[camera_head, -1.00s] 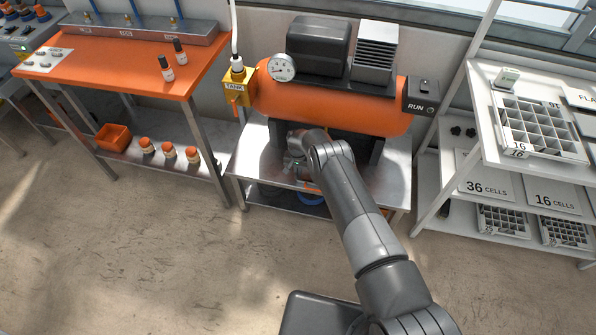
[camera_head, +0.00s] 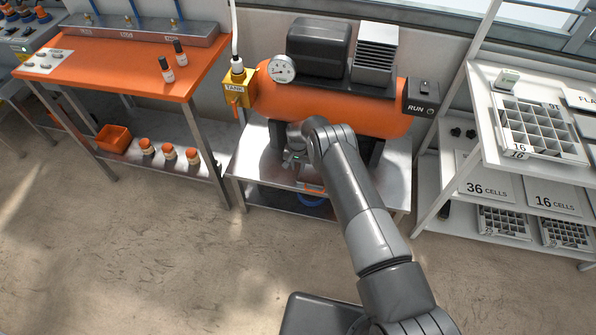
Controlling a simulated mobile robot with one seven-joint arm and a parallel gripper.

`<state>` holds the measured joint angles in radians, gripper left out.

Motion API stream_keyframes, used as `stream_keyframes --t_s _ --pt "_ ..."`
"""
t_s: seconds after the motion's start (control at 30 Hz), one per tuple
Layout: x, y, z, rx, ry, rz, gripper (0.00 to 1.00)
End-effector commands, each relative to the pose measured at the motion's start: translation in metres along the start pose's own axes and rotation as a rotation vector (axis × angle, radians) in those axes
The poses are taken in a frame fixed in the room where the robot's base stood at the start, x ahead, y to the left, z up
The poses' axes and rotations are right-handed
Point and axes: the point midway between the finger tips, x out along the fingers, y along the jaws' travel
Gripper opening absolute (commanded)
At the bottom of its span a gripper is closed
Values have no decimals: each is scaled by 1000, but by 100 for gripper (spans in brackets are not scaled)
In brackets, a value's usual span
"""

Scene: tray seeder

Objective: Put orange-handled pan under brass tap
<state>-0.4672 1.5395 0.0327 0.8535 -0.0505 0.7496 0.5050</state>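My gripper (camera_head: 292,163) is over the steel stand (camera_head: 255,150), below the orange tank (camera_head: 330,108). It is small and partly covered by my own arm, so its fingers cannot be read as open or shut. A small orange piece (camera_head: 313,188) shows at the front edge of the stand, just right of and below my gripper. It may be the pan's orange handle, but I cannot make out a pan body. I cannot make out the brass tap; the area under the tank is dark and partly hidden by my arm.
The tank carries a gauge (camera_head: 282,68), and a yellow TANK valve box (camera_head: 236,88) is at its left. An orange-topped table (camera_head: 120,70) stands left, with an orange bin (camera_head: 114,138) below. A white shelf rack (camera_head: 470,80) stands right. The floor in front is clear.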

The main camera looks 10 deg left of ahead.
Motion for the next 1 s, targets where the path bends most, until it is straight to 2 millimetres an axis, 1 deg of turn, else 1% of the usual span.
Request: stream_keyframes --t_s 0.03,0.2,0.4,0.57,0.77,0.87,0.97,1.0 --pt "-10 0 -1 0 1 -1 24" --pt "-39 0 0 0 1 0 24" --pt "-65 0 0 -1 0 0 24" --pt "-74 0 0 -1 0 1 24" --pt "-76 0 0 0 -1 1 24" --pt "-84 2 -3 0 4 -1 24" --pt "-112 8 -10 0 17 -7 24" --pt "-128 12 -14 0 25 -10 24"
